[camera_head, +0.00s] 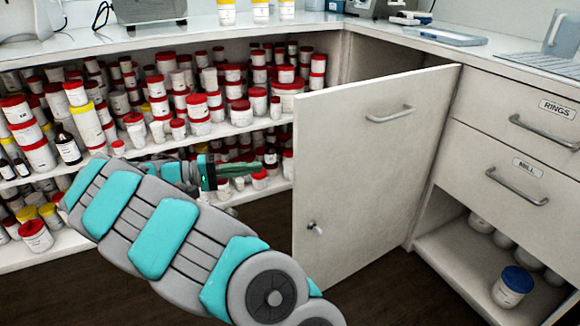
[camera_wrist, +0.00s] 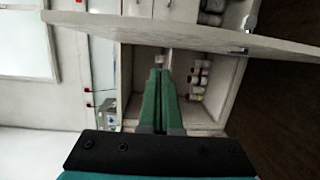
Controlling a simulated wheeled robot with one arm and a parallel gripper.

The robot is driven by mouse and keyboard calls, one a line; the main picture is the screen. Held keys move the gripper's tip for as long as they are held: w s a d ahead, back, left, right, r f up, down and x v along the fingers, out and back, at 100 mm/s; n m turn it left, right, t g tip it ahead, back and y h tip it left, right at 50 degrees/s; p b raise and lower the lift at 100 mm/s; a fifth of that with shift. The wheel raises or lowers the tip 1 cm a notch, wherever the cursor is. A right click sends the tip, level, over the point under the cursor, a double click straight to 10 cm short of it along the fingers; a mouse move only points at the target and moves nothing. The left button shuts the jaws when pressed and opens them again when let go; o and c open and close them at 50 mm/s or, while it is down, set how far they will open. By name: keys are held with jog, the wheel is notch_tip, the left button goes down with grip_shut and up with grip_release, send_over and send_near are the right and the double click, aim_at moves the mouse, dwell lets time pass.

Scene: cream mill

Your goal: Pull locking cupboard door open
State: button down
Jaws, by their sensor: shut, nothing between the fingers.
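The cupboard door (camera_head: 365,175) is a pale panel that stands wide open, swung out from the cabinet. It has a bar handle (camera_head: 390,114) near its top and a small lock (camera_head: 315,226) low by its free edge. My gripper (camera_head: 252,168) has green fingers, shut and empty. In the head view it appears left of the door's free edge, in front of the shelves. In the wrist view the fingers (camera_wrist: 160,75) point toward the cupboard inside, and the door (camera_wrist: 200,38) crosses the top of the picture. I cannot tell whether they touch it.
Shelves packed with red-lidded jars (camera_head: 200,108) fill the open cupboard. Drawers marked RINGS (camera_head: 520,120) and MILL (camera_head: 500,185) stand right of the door, above an open space with a blue-lidded jar (camera_head: 512,287). Dark floor (camera_head: 262,225) shows below.

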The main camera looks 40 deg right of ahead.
jog(key=s+p+x, duration=0.1)
jog(key=x, duration=0.8)
jog(key=shift+s+h, duration=0.3)
jog(key=shift+s, duration=0.25)
jog(key=shift+a+f, duration=0.1)
jog(key=shift+a, duration=0.05)
